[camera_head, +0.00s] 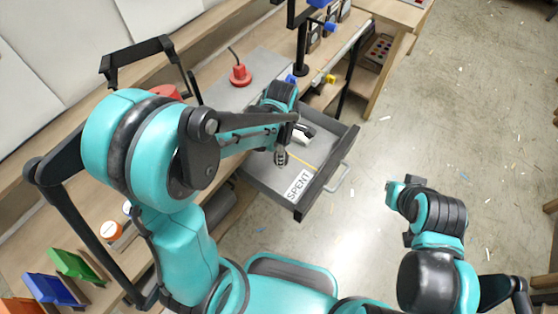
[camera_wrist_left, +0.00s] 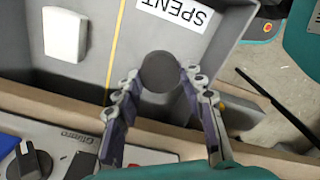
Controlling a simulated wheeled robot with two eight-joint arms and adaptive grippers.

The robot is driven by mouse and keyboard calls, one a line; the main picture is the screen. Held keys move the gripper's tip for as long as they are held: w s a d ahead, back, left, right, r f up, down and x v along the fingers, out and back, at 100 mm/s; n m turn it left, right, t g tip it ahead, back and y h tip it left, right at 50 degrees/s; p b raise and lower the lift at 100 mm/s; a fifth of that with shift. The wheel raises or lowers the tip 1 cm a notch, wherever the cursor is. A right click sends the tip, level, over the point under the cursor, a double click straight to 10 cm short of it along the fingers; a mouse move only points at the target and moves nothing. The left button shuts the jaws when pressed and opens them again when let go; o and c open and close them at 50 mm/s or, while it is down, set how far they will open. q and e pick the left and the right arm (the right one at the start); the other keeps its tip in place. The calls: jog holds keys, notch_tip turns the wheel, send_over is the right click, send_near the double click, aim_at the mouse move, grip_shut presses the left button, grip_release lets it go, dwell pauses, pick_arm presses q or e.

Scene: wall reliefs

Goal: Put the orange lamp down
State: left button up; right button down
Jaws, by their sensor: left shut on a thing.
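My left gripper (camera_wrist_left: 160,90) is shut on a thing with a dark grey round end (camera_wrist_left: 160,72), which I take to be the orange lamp. No orange shows on it in the left wrist view. In the head view my left gripper (camera_head: 281,156) is over the open grey drawer (camera_head: 318,205), which has a "SPENT" label (camera_head: 299,185) and a yellow dividing line. I cannot tell whether the held thing touches the drawer floor. My right gripper (camera_head: 397,192) is off to the right over the floor, its fingers unclear.
A white block (camera_wrist_left: 65,33) lies in the drawer across the yellow line from the label. A red plug-like object (camera_head: 239,74) stands on the grey panel behind.

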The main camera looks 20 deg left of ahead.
pick_arm(q)
jog(key=shift+w+a+f, duration=0.25)
jog(key=shift+a+f, duration=0.2)
notch_tip(320, 180, down, 4)
jog(key=shift+r+b, duration=0.1)
jog(key=shift+b, duration=0.9)
jog(key=shift+r, duration=0.1)
jog(key=shift+f, duration=0.25)
jog(key=o, duration=1.3)
jog(key=shift+r, duration=0.1)
jog(key=shift+r, duration=0.1)
